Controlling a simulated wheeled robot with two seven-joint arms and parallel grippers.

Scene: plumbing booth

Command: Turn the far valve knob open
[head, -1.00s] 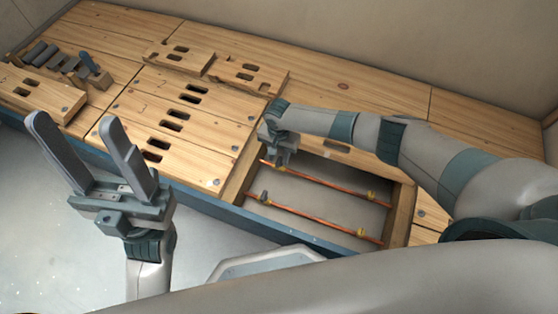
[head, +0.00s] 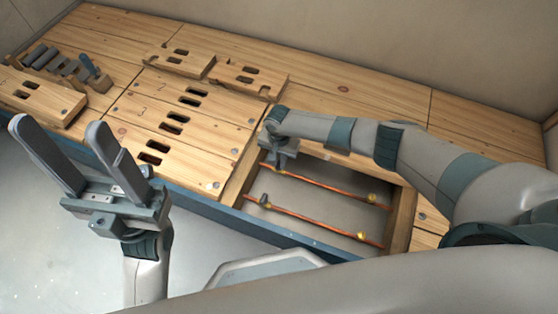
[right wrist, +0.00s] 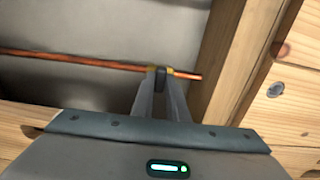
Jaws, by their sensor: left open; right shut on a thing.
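Two copper pipes run through an opening in the wooden deck. The far pipe (head: 325,182) has a valve under my right gripper (head: 277,160). In the right wrist view the far valve knob (right wrist: 160,76) is a dark piece on the copper pipe (right wrist: 80,60), between the fingertips of my right gripper (right wrist: 161,84), which is shut on it. In the head view the hand hides this knob. The near pipe (head: 315,222) carries a grey knob (head: 264,199) near its left end. My left gripper (head: 60,140) is open and empty, above the floor left of the deck's front edge.
The opening has a wooden side wall (head: 400,216) at the right and a blue front edge (head: 230,217). Slotted boards (head: 180,113) cover the deck to the left. A wooden holder with tools (head: 95,75) stands at the far left.

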